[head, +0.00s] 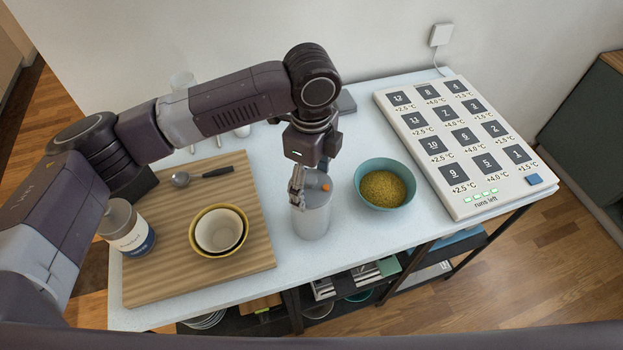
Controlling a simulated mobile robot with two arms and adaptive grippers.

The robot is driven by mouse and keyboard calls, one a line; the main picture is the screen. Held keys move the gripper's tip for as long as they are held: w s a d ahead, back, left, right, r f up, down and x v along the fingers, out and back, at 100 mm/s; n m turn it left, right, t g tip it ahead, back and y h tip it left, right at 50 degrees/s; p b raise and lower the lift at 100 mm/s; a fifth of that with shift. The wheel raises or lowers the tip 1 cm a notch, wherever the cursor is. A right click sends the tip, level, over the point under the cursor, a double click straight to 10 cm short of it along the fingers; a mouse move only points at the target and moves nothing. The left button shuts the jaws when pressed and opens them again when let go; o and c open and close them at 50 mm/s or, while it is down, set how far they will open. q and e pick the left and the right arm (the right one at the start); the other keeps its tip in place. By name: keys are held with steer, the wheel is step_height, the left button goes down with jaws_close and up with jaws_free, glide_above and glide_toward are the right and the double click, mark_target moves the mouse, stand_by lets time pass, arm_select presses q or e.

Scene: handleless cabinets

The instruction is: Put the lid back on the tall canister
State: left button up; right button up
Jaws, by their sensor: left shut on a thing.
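A tall grey canister (312,220) stands upright on the white table, right of the wooden board. A grey lid (314,181) with a small orange spot shows at its top. My left gripper (297,188) points down at the canister's top left edge and is shut on the lid. The fingers hide part of the lid, and I cannot tell whether it sits flush on the rim. My right gripper is not in view.
A teal bowl of yellow grains (384,186) stands close right of the canister. A wooden board (180,268) holds nested bowls (219,230) and a spoon (200,176). A labelled jar (130,232) stands at left. A large panel of numbered tiles (462,145) lies at right.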

arm_select(q)
steer(key=o, duration=1.2)
steer(key=shift+o, duration=0.6)
steer(key=shift+o, duration=1.1)
steer(key=shift+r, duration=0.1)
steer(key=shift+r+p, duration=2.3)
steer(key=shift+p, duration=0.15)
steer(key=shift+r, duration=1.1)
